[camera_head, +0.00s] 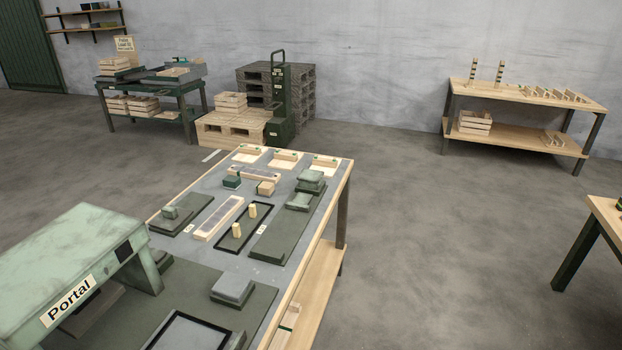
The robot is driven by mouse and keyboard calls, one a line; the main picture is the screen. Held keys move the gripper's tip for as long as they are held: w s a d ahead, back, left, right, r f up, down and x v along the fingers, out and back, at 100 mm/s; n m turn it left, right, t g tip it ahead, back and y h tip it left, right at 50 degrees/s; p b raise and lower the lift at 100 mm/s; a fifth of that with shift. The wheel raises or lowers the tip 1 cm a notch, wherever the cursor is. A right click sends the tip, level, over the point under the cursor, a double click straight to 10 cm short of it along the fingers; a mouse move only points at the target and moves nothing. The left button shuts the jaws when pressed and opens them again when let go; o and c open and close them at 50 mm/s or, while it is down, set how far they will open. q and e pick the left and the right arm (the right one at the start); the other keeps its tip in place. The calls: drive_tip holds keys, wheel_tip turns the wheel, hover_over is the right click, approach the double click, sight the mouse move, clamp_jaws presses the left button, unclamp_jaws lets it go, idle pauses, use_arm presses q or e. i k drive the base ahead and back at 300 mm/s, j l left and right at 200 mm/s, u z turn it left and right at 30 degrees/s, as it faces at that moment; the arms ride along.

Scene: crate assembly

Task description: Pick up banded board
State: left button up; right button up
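No board can be told for certain as the banded board. A pale wooden piece with a dark green mark (287,326) shows on the lower shelf of the near worktable (325,215), partly cut off by the frame's bottom edge. On the far right table (539,93), two upright striped stacks (499,73) stand at the left, and several small light wooden pieces lie to their right. They are too small to tell bands on them. Neither of my grippers is in view.
A green box marked Portal (75,255) stands at the near left of the worktable, which holds several fixtures and blocks. A dark bench with crates (150,90), pallets (310,90) and a green cart (280,100) stand behind. Open floor (430,220) lies right of the worktable. Another table (605,215) is at the right edge.

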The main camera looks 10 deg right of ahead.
sight(250, 172)
drive_tip(key=l+z, duration=0.25)
drive_tip(key=i+l+z, duration=0.15)
drive_tip(key=l+z, duration=0.15)
drive_tip(key=i+l+z, duration=0.3)
drive_tip(key=i, duration=0.5)
drive_tip(key=i+z, duration=0.3)
drive_tip(key=i, duration=0.5)
drive_tip(key=i+u, duration=0.45)
drive_tip(key=i+l+u, duration=0.25)
drive_tip(key=u, duration=0.2)
drive_tip(key=i+l+u, duration=0.3)
drive_tip(key=u, duration=0.15)
drive_tip(key=i+l+u, duration=0.15)
drive_tip(key=l+u, duration=1.15)
drive_tip(key=l, duration=0.15)
drive_tip(key=l+u, duration=0.45)
drive_tip(key=k+l, duration=0.05)
